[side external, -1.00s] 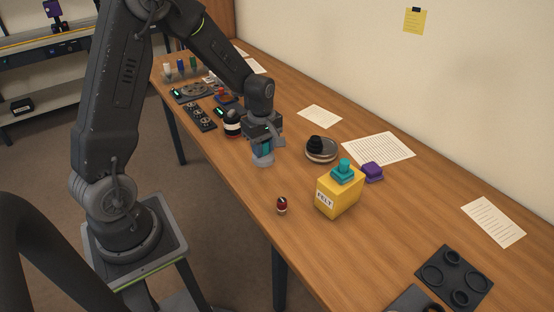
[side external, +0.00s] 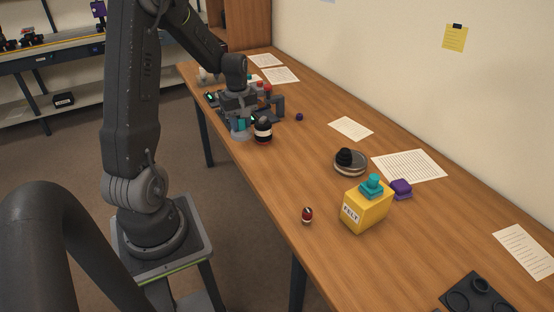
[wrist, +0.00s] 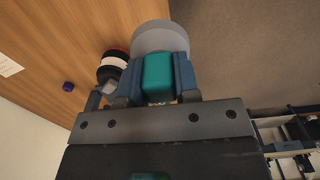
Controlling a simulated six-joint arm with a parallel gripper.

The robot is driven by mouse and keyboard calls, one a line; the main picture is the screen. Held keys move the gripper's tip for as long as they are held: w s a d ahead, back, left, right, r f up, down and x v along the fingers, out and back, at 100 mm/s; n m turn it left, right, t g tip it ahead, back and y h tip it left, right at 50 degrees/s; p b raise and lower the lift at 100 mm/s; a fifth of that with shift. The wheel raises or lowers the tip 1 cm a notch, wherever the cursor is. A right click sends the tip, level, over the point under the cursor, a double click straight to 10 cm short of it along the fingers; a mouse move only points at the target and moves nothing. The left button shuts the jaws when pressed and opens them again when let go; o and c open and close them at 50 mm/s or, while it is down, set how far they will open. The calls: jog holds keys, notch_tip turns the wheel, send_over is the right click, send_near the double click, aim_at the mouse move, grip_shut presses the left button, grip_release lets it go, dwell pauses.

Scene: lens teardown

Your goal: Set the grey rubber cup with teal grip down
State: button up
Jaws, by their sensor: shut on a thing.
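The grey rubber cup with teal grip (wrist: 160,38) is in my gripper (wrist: 158,80). In the wrist view the fingers are shut on its teal grip, and the grey round cup shows beyond the fingertips. In the side view my gripper (side external: 240,122) points down near the table's front edge. The cup's pale rim (side external: 240,135) shows below the fingers, at or close to the table top. I cannot tell whether it touches the wood. A black lens-like object with a white band (side external: 263,130) stands just right of it.
The wooden table (side external: 275,185) has free room in front of the black lens. A small dark red object (side external: 307,215), a yellow felt box (side external: 365,207) and a round dish with a black piece (side external: 349,162) stand to the right. A dark stand (side external: 275,106) is behind my gripper.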

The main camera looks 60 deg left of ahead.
jog(key=w+d+f, duration=0.2)
jog(key=w, duration=0.1)
jog(key=w+d+f, duration=0.2)
jog(key=w, duration=0.1)
jog(key=w+d+f, duration=0.2)
jog(key=w, duration=0.1)
jog(key=shift+f, duration=2.2)
jog(key=shift+f, duration=0.15)
jog(key=o, duration=0.9)
jog(key=shift+o, duration=0.2)
